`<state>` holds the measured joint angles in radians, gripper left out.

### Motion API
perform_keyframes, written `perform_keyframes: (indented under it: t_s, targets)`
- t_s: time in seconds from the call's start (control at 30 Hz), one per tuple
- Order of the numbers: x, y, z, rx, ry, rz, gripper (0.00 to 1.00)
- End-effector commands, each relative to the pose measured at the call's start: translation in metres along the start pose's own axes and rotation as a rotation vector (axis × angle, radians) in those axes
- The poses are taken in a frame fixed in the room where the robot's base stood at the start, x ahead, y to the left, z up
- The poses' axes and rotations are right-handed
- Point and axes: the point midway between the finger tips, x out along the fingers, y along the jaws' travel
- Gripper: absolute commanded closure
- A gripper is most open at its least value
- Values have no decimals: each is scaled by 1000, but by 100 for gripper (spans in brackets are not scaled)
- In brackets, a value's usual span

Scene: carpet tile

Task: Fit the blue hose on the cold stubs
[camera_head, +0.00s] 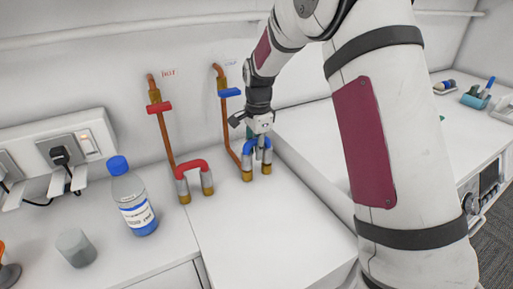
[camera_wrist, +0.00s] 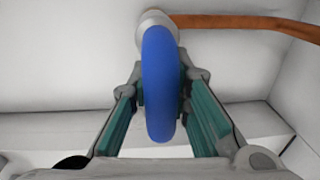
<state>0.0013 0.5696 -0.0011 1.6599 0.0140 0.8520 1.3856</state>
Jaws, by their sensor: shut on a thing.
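The blue hose (camera_head: 250,145) is a short upturned U with grey ends, above the two brass cold stubs (camera_head: 247,176) at the back of the white counter. Its ends line up with the stubs and appear to meet them; I cannot tell how far they are pushed on. My gripper (camera_head: 260,144) points down from above and is shut on the hose's arch. In the wrist view the blue hose (camera_wrist: 160,85) runs between my gripper's teal-padded fingers (camera_wrist: 160,90), with one grey end at the top; the other end is hidden.
A red hose (camera_head: 190,165) sits on the hot stubs to the left. Copper pipes with red (camera_head: 158,107) and blue (camera_head: 229,92) handles run up the wall behind. A blue-capped bottle (camera_head: 134,200) and a grey cup (camera_head: 75,247) stand further left. The counter in front is clear.

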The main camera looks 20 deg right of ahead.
Motion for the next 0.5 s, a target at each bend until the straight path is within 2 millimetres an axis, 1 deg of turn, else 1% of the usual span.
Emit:
perform_keyframes:
  t_s: [0.37, 0.4, 0.47, 0.5]
  targets:
    - [8, 0, 0, 0, 0, 0, 100]
    - [8, 0, 0, 0, 0, -1, 73]
    - [8, 0, 0, 0, 0, -1, 60]
    - [8, 0, 0, 0, 0, 0, 59]
